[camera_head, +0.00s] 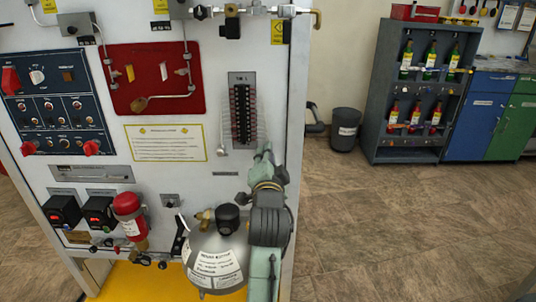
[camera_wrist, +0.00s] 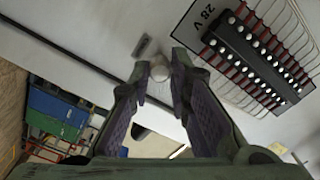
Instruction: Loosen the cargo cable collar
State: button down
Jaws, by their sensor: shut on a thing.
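My gripper (camera_wrist: 160,74) is closed around a small pale round piece (camera_wrist: 158,71) at the panel face, seen between the fingertips in the wrist view. It may be the cargo cable collar; the fingers hide its sides and I cannot make out a cable. In the head view my gripper (camera_head: 264,152) reaches up to the white panel (camera_head: 222,185), just below and right of the dark terminal block (camera_head: 243,115). The held piece is hidden there. The terminal block (camera_wrist: 262,48), marked 28 V, lies to the right of the fingertips in the wrist view.
Thin wires flank the terminal block close to my gripper. A silver tank (camera_head: 215,260) and a red extinguisher (camera_head: 130,220) stand low at the panel. A bin (camera_head: 345,130) and a dark rack (camera_head: 410,95) stand behind at right. The floor (camera_head: 400,220) on the right is clear.

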jog(key=shift+n+p, duration=0.95)
jog(key=shift+n, duration=3.25)
jog(key=c, duration=1.5)
grip_release()
jog(key=shift+s, duration=0.1)
jog(key=s, duration=0.7)
jog(key=shift+s, duration=0.2)
